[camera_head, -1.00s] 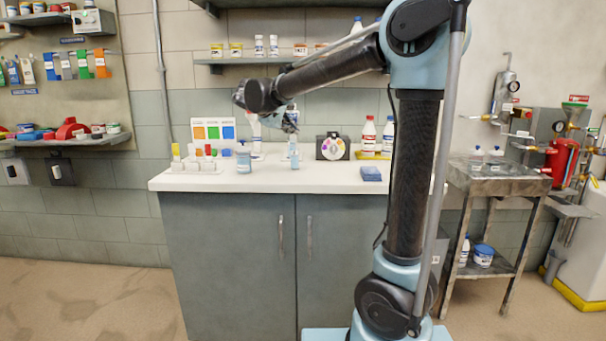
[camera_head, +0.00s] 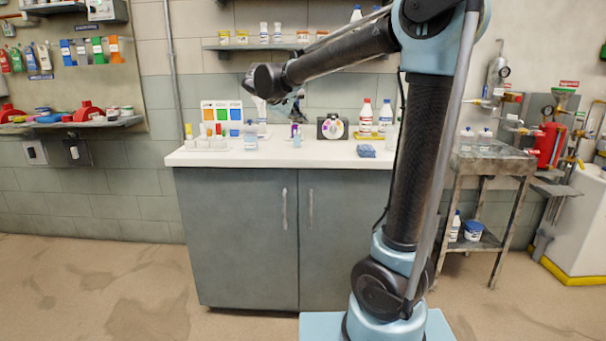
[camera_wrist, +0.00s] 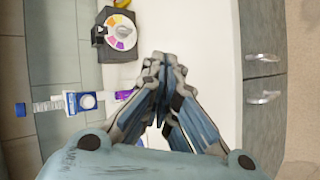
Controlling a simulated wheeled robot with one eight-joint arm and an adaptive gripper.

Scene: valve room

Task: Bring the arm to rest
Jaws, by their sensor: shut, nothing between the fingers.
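My gripper (camera_wrist: 163,68) is shut and empty in the wrist view, its fingertips together above the white counter. In the head view my gripper (camera_head: 297,108) hangs at the end of my raised arm, above the counter and partly hidden by my wrist. The arm reaches to the left from its upright column. The fingers hold nothing.
A wall shelf (camera_head: 262,46) is behind the arm. A metal cart (camera_head: 492,160) stands at right. The floor in front is clear.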

